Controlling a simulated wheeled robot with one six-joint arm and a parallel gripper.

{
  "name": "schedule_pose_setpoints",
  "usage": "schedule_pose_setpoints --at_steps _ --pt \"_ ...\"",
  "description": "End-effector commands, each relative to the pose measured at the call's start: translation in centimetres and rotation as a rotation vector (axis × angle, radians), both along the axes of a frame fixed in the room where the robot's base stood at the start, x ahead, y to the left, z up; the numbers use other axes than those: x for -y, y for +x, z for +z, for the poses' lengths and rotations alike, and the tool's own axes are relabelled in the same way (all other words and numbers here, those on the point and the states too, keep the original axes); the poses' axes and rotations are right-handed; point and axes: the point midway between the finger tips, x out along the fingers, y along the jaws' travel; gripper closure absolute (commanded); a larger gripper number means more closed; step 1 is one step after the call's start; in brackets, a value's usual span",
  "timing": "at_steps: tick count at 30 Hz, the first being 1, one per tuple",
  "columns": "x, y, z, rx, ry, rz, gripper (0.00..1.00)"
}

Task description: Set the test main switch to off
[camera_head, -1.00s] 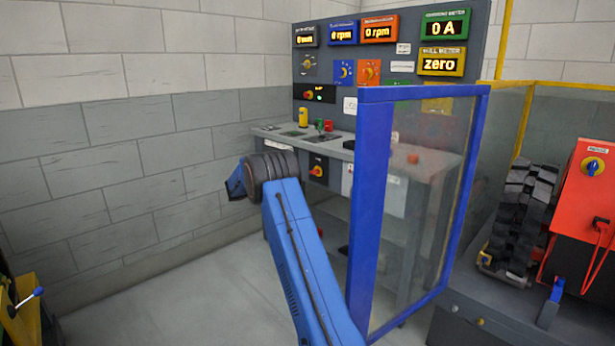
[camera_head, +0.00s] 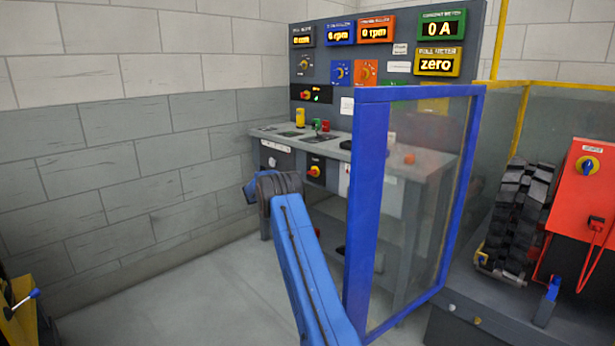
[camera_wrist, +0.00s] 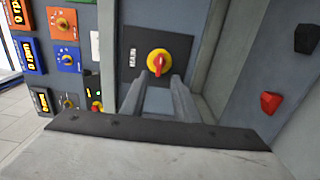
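The main switch (camera_wrist: 158,63) is a yellow disc with a red handle on a dark plate marked MAIN, shown sideways in the wrist view. Its handle looks roughly upright in that picture. A yellow-and-red switch at the front of the console also shows in the head view (camera_head: 315,171), and it looks like the same one. My gripper (camera_wrist: 161,80) is open and empty. Its two grey fingers point at the switch, with the switch just beyond the tips; I cannot tell if they touch it. In the head view my blue arm hides the gripper.
The console's upper panel (camera_head: 342,65) carries displays and several dials. A blue-framed clear screen (camera_head: 367,200) stands close to the right of my arm.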

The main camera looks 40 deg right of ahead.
Motion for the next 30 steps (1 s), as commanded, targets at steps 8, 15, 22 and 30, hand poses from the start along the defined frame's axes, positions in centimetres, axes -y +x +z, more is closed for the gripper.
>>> schedule_pose_setpoints --at_steps 8,15,22,30 --pt "4.9 0.3 0.0 0.001 0.0 -0.001 0.72" --pt "7.5 0.6 0.0 0.001 0.0 0.0 0.72" --pt "8.2 0.6 0.1 0.002 0.0 0.0 0.72" --pt "8.2 0.7 0.1 0.001 0.0 0.0 0.91"
